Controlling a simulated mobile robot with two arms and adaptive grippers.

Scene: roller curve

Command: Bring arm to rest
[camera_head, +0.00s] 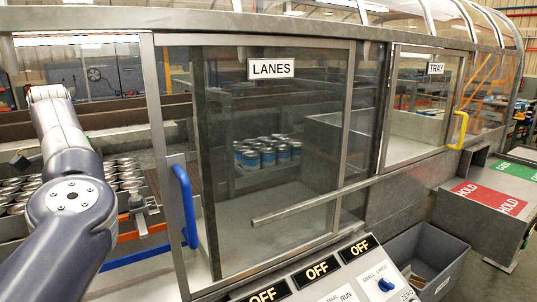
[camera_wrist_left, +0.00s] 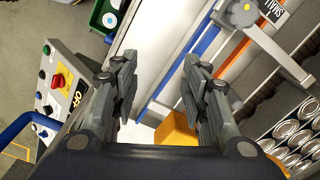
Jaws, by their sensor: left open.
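My left arm (camera_head: 72,195) comes in from the left in the head view, raised in front of the left opening beside the LANES window. Its gripper is out of sight in the head view. In the left wrist view my left gripper (camera_wrist_left: 158,85) is open, with nothing between its fingers. Its fingers hang over a pale surface with blue and orange rails. A yellow-orange part (camera_wrist_left: 175,130) shows behind the fingers. My right gripper is in neither view.
Several cans (camera_head: 125,172) stand at the left; more (camera_head: 265,152) are behind the LANES window (camera_head: 280,205) with its blue handle (camera_head: 186,205). The control panel (camera_head: 345,285), a grey bin (camera_head: 450,262) and the HOLD plate (camera_head: 490,198) lie in front and right.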

